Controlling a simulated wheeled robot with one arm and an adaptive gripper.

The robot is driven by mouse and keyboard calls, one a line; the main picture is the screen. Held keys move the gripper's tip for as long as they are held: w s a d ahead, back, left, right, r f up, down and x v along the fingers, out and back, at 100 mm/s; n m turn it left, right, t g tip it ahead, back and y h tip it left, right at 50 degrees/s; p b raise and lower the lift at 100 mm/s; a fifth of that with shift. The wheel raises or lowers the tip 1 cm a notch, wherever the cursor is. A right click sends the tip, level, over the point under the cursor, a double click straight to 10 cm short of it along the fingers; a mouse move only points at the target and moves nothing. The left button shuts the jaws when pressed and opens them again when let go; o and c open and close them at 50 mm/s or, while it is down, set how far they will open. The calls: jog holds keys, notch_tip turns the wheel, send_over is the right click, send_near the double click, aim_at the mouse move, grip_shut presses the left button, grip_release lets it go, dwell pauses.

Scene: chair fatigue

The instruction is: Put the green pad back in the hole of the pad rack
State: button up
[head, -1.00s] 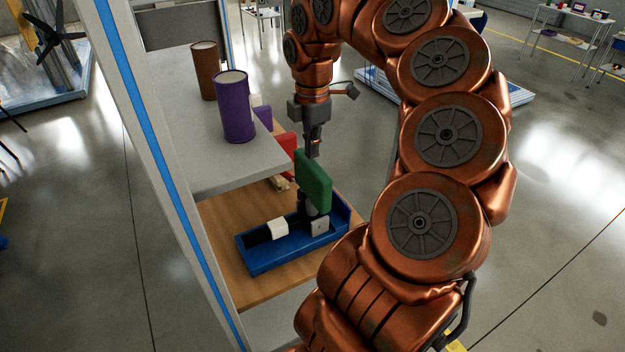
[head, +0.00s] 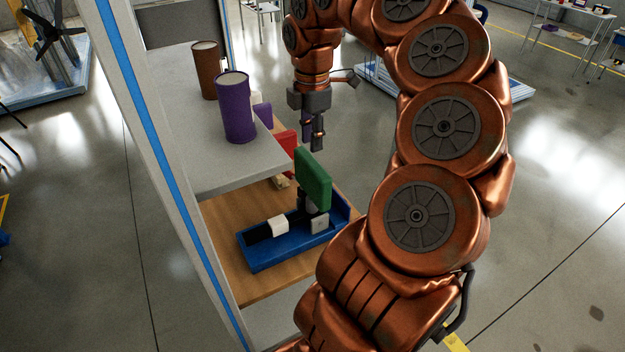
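The green pad (head: 313,180) stands upright at the right part of a blue tray-like fixture (head: 262,262) on the wooden lower shelf. A dark mount and a grey block (head: 319,223) are close beside its lower end. My gripper (head: 312,140) points down above and behind the pad, apart from it. Its two fingers show a narrow gap with nothing between them. Red (head: 286,150) and purple (head: 263,116) pieces stand behind, partly hidden by the upper shelf. I cannot make out the pad rack or its hole for certain.
A purple cylinder (head: 236,108) and a brown cylinder (head: 205,70) stand on the grey upper shelf (head: 210,165). A white post with a blue stripe (head: 165,165) rises at the left. A white block (head: 278,226) sits in the blue fixture. My arm covers the right side.

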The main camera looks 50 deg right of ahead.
notch_tip(320, 180, up, 12)
dwell(1.2)
dwell(0.4)
